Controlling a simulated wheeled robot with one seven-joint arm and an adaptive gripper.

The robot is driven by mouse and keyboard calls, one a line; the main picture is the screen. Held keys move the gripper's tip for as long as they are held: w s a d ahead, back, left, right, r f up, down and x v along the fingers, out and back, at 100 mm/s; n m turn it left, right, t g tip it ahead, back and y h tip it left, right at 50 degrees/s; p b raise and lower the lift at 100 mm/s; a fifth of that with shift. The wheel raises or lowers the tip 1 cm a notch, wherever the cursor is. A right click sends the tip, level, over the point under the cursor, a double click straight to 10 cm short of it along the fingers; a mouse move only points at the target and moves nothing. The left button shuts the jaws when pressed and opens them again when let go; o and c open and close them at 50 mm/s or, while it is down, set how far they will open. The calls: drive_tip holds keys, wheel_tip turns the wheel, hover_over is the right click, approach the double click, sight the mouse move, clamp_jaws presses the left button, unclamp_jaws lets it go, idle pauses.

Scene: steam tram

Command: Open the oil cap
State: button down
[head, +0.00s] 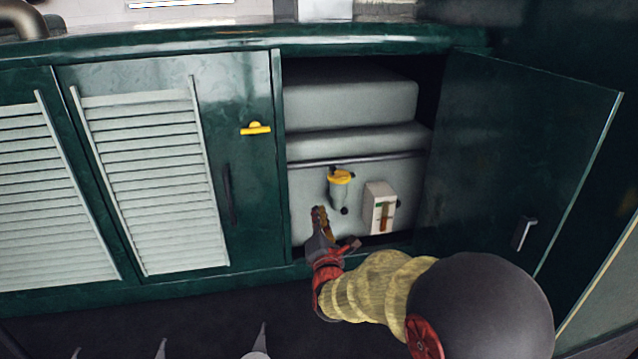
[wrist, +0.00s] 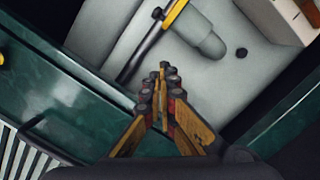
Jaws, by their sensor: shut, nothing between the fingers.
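The yellow oil cap (head: 341,176) sits on top of a short grey filler neck (head: 339,194) on the grey tank inside the open cabinet. In the wrist view part of a yellow piece with a dark bar (wrist: 142,54) shows at the top edge, beside the rounded grey neck (wrist: 205,40). My gripper (head: 319,212) is at the cabinet opening, below and left of the cap. In the wrist view its fingertips (wrist: 162,74) are together with nothing between them, apart from the cap. The cap's upper end is cut off there.
A white gauge box (head: 380,207) stands right of the neck. The green cabinet door (head: 515,150) is swung open on the right. A closed louvred door (head: 150,180) with a yellow latch (head: 256,128) is on the left.

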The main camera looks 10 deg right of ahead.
sight(341, 172)
drive_tip(key=w+d+r, duration=0.2)
drive_tip(key=w, duration=0.3)
drive_tip(key=w+d+r+n+b, duration=0.1)
drive_tip(key=w+r, duration=0.1)
drive_tip(key=w, duration=0.3)
drive_tip(key=shift+w+d+r, duration=0.15)
drive_tip(key=shift+d, duration=0.25)
drive_tip(key=shift+r+m, duration=0.3)
